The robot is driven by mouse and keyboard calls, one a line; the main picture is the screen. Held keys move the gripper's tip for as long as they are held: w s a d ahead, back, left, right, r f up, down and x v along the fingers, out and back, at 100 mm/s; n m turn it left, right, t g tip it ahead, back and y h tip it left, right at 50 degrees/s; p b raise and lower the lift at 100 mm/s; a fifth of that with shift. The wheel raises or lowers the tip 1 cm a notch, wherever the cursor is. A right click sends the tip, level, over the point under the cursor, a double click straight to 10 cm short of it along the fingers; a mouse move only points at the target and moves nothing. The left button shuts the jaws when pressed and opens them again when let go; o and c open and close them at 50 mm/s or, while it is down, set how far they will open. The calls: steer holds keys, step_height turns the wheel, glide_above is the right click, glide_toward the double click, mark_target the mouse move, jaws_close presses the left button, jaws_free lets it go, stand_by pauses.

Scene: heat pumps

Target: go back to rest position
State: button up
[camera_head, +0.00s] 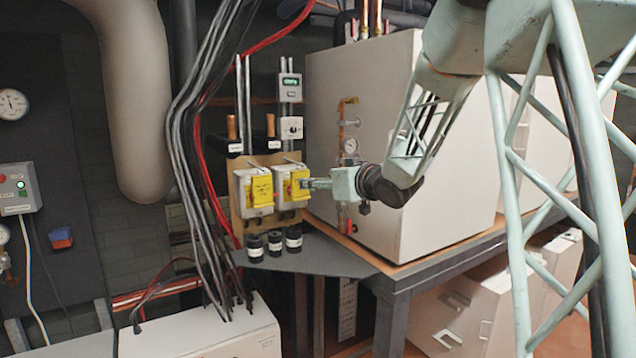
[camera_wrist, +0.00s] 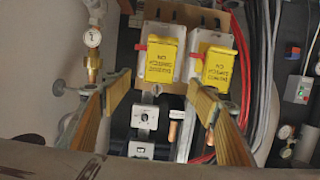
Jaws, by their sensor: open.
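My gripper (camera_head: 308,184) reaches in from the right in the head view, with its fingertips close in front of the right one of two switch boxes. In the wrist view my gripper (camera_wrist: 160,98) has its fingers wide apart, with nothing held between them. The right box has a yellow cover (camera_head: 298,186), and the left box has a matching yellow cover (camera_head: 259,191). In the wrist view the order is flipped: the near-left cover (camera_wrist: 161,60) and the other cover (camera_wrist: 218,68) both show dark print. Whether a fingertip touches the box cannot be told.
A large beige cabinet (camera_head: 360,105) stands right behind my arm. A pressure gauge (camera_head: 350,146) on a copper pipe is close beside my gripper. Black and red cables (camera_head: 190,130) hang at left. Several black cylinders (camera_head: 275,243) stand on the grey table (camera_head: 315,262) below the boxes.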

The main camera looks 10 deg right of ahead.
steer(key=shift+s, duration=0.1)
stand_by(0.3)
steer(key=s+d+f+m+g+h+b, duration=0.1)
steer(key=s+d+f+g+h+b, duration=0.1)
steer(key=s, duration=0.7)
steer(key=s+d+f+m+g+h+b, duration=0.1)
steer(key=s+h+b, duration=0.1)
steer(key=s, duration=0.7)
steer(key=s+d+f+m+g+h+b, duration=0.1)
steer(key=s+d+f+g+h+b, duration=0.15)
steer(key=s, duration=0.65)
steer(key=s+a+f+g+b, duration=0.1)
steer(key=s+f, duration=0.4)
steer(key=s, duration=0.8)
steer(key=s+a+f+g+y+b, duration=0.1)
steer(key=s+a+f+g+b, duration=0.1)
steer(key=s, duration=1.2)
steer(key=s+a+f+g+y+b, duration=0.1)
steer(key=s+a+f, duration=0.4)
steer(key=s, duration=0.8)
step_height(320, 180, down, 3)
steer(key=shift+s+a+g+b, duration=0.15)
steer(key=shift+a+g+b, duration=0.15)
steer(key=shift+g+b, duration=0.7)
steer(key=shift+t, duration=0.25)
